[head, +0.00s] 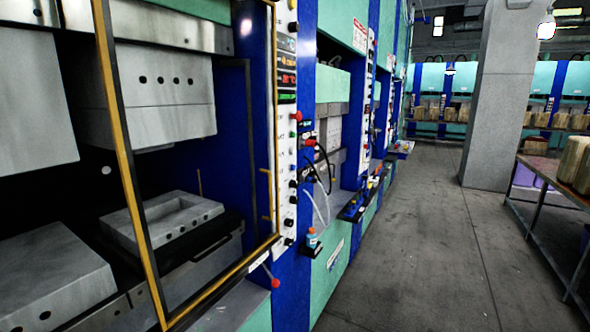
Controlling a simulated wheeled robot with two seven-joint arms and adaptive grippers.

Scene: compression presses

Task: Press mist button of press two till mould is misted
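The nearest press fills the left of the head view. Its lower mould half (165,222), a grey block with a recess and a row of holes, sits apart below the upper half (160,95). A narrow control panel (286,200) with displays, a red knob and several dark knobs runs down the press's right side. I cannot tell which button is the mist button or which press is press two. No mist shows on the mould. Neither of my grippers is in view.
A yellow and black guard frame (128,180) stands before the nearest press. More presses line the aisle beyond, with a small blue bottle (312,238) on a ledge. The grey floor (420,240) is clear. A pillar (505,95) and a table (545,185) stand right.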

